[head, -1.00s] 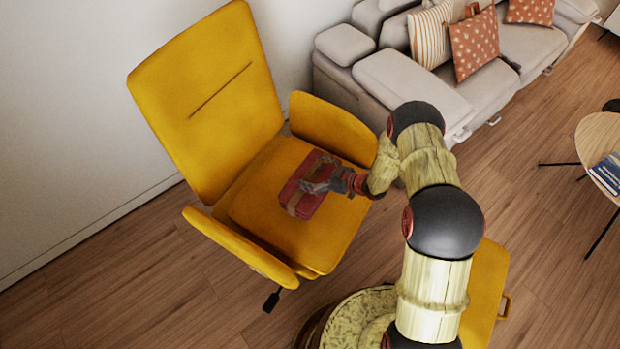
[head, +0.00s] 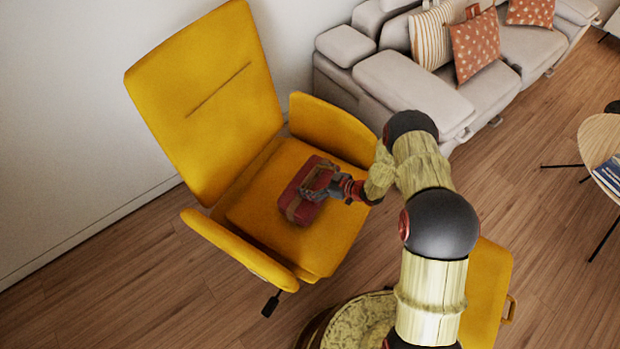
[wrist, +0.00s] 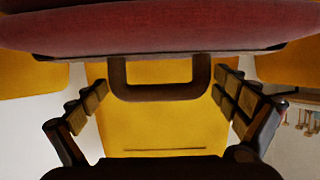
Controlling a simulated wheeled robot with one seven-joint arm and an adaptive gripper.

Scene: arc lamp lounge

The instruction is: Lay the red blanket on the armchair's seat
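The red blanket (head: 300,190) is a folded bundle with a brown strap and carry handle. In the head view it is over the middle of the yellow armchair's seat (head: 318,245) and appears to rest on it. My gripper (head: 318,189) is at the bundle's right side, above the seat. In the wrist view the blanket (wrist: 160,27) fills the top and its brown handle (wrist: 160,91) hangs in the middle. My gripper's fingers (wrist: 160,88) stand apart on either side of the handle, with small gaps. The bundle's underside is hidden.
The armchair's backrest (head: 205,100) rises behind the seat, with armrests at left (head: 240,250) and right (head: 330,128). A grey sofa (head: 415,85) with cushions stands at the back right. A round wooden table (head: 600,140) is at the right edge.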

